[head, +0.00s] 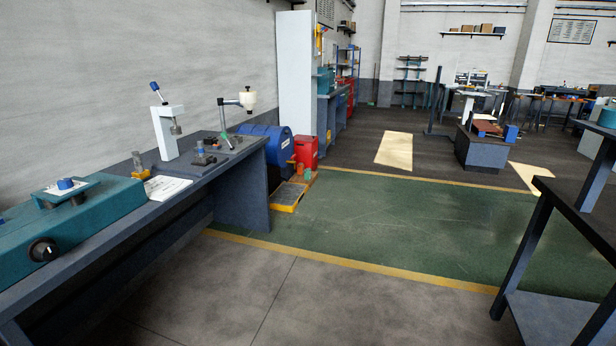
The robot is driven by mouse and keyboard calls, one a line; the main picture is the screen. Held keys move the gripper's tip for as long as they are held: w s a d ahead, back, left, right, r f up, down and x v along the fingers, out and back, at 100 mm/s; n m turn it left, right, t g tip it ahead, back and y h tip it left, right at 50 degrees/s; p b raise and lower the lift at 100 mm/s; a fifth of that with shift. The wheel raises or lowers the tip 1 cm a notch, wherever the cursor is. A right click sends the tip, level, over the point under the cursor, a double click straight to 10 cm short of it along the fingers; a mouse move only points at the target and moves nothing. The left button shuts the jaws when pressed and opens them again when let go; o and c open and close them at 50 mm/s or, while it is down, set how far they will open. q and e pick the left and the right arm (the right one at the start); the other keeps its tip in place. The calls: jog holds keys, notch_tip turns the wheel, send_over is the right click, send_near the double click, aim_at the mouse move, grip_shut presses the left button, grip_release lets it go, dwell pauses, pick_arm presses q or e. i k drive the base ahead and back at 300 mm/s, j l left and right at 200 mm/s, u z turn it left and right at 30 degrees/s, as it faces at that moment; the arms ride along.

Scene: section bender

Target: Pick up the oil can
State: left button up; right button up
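I cannot pick out the oil can with certainty. A small amber container (138,166) stands on the left workbench behind some white papers, too small to tell what it is. A red canister (306,153) stands on the floor beside a blue drum (268,144). Small orange and green items (300,172) are in front of the canister, too small to name. Neither of my grippers is in view.
The left workbench (215,178) carries a teal machine (70,212), a white press (166,130) and white papers (166,187). A low yellow-edged tray (288,197) lies on the floor. A dark table (575,196) stands at right. The green floor (400,225) between is clear.

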aim_at(308, 171)
jog(key=i+l+z, duration=0.35)
jog(key=i, duration=0.3)
jog(key=i+z, duration=0.35)
jog(key=i, duration=1.15)
jog(key=i+u, duration=0.1)
jog(key=i, duration=0.75)
jog(key=i+l, duration=0.15)
jog(key=i, duration=0.7)
jog(key=i+l+u, duration=0.1)
jog(key=i, duration=0.75)
jog(key=i+j+u, duration=0.25)
jog(key=i, duration=1)
jog(key=i+l+u, duration=0.15)
jog(key=i+u, duration=0.15)
jog(key=i, duration=0.9)
jog(key=i+l, duration=0.1)
jog(key=i, duration=0.6)
jog(key=i+l+u, duration=0.1)
jog(key=i, duration=0.55)
